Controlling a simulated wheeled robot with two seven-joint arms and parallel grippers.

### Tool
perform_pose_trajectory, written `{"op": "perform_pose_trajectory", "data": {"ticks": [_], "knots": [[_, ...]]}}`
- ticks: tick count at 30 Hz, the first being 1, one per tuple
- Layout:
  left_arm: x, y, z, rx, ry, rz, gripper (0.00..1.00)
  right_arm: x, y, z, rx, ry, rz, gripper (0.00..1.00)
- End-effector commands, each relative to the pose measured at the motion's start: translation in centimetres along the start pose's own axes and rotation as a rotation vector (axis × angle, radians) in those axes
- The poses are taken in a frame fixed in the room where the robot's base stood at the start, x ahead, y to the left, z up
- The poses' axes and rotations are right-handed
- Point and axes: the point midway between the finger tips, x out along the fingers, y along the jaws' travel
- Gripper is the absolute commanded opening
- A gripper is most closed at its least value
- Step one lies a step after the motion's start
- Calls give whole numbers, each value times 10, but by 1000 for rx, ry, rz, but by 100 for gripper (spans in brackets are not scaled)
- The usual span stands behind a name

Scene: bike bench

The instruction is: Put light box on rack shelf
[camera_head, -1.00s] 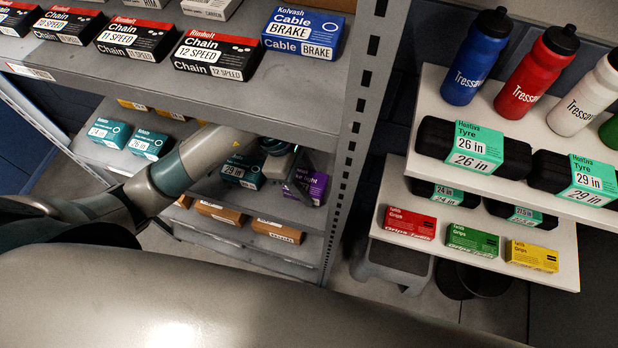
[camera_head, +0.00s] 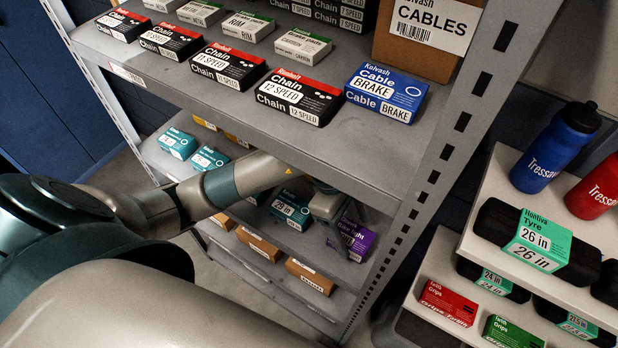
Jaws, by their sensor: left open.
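The purple light box (camera_head: 352,239) is at the right end of the rack's middle shelf (camera_head: 378,222), beside the rack post. Its left side is partly hidden by my left gripper (camera_head: 332,222). The gripper reaches in under the upper shelf and is open at the box's left side. Its fingertips are small and dark, so I cannot tell whether they touch the box. My right gripper is not in view.
A teal box marked 29 (camera_head: 290,211) stands close left of my left gripper. The upper shelf (camera_head: 335,150), with chain boxes and a blue cable box (camera_head: 386,92), hangs above my forearm. The perforated post (camera_head: 432,185) bounds the right. Brown boxes (camera_head: 310,276) lie on the shelf below.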

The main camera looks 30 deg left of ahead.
Motion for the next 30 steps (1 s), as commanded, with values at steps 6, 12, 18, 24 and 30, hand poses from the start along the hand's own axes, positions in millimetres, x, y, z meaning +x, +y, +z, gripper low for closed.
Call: {"op": "perform_pose_trajectory", "data": {"ticks": [6, 12, 18, 24, 30], "knots": [[-24, 1, -19, -2, 5, 2, 68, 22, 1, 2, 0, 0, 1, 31], [-38, 0, -50, -2, 5, 2, 68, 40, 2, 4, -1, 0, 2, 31], [-50, 0, -80, -2, 4, 1, 68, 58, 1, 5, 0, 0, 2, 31], [-61, 0, -101, -2, 2, 1, 68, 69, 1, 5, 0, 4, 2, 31], [-67, 0, -110, 0, 1, 0, 68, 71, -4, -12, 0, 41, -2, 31]]}}
